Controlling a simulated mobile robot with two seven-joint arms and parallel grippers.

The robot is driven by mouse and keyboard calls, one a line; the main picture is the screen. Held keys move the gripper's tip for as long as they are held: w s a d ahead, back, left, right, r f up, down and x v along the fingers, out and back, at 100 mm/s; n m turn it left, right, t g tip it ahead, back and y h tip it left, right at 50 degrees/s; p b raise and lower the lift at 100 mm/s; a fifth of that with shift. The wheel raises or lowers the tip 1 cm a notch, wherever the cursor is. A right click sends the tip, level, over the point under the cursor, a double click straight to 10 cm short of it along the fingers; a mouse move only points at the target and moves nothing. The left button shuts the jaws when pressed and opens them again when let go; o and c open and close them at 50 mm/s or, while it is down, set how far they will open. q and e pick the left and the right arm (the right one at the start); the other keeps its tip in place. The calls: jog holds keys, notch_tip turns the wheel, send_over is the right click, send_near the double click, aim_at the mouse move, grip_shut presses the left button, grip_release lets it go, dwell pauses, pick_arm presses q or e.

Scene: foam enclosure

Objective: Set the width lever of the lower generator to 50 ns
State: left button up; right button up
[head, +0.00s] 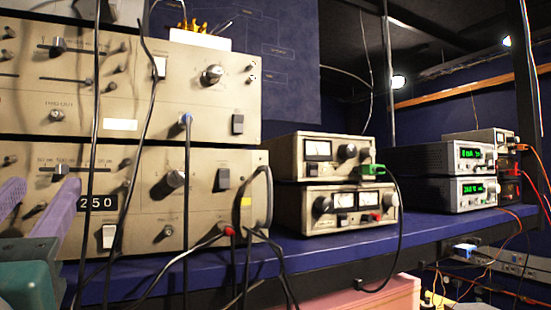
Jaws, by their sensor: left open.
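The lower generator (210,215) is the beige unit at the left of the blue shelf, under a similar upper generator (225,95). A slide lever with a dark knob (62,170) sits in a horizontal slot near its upper left. Small markings above the slot seem to include "50 ns" and "500 ns", but are hard to read; the knob is near the second one. My left gripper (42,186) is open, its two purple fingers apart in front of the panel, just below the knob. I cannot tell whether a finger touches it. My right gripper is not in view.
Several cables hang across both generators, one black cable (187,165) close to the front. A black "250" label (97,202) lies right of my fingers. Meters (345,200) and power supplies (470,190) stand to the right on the blue shelf (400,232).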

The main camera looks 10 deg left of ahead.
aim_at(60, 171)
pick_arm(q)
jog(key=shift+p+x, duration=0.65)
jog(key=shift+x, duration=1.6)
grip_shut()
